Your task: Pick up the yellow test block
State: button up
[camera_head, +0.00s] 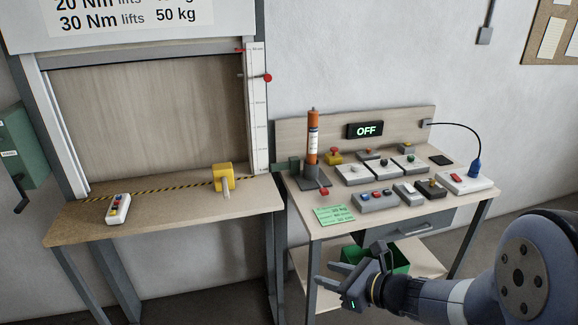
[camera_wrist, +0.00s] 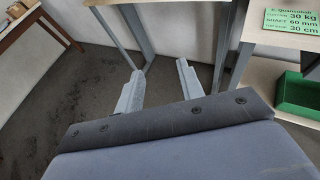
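The yellow test block (camera_head: 223,177) stands on the left wooden table (camera_head: 165,215), near the right end of the black-and-yellow striped line. A small pale piece shows below its front. My gripper (camera_head: 328,274) is low in front of the right table, well to the right of the block and apart from it. In the wrist view my gripper (camera_wrist: 158,82) shows two grey fingers spread apart with nothing between them. I cannot make out the block in the wrist view.
A button box (camera_head: 118,208) lies left of the block. The right table holds an orange cylinder (camera_head: 313,135), several switch boxes and a green card (camera_head: 333,214). A green bin (camera_head: 392,260) is on the lower shelf. The left table's middle is clear.

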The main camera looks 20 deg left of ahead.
aim_at(223, 173)
jog(key=i+j+z, duration=0.1)
jog(key=j+z, duration=0.25)
jog(key=j, duration=0.6)
jog(key=j+z, duration=0.4)
jog(key=j, duration=0.55)
jog(key=k+j+z, duration=0.1)
jog(key=j+z, duration=0.25)
jog(key=j, duration=1.1)
jog(key=k+j, duration=0.15)
jog(key=j, duration=0.35)
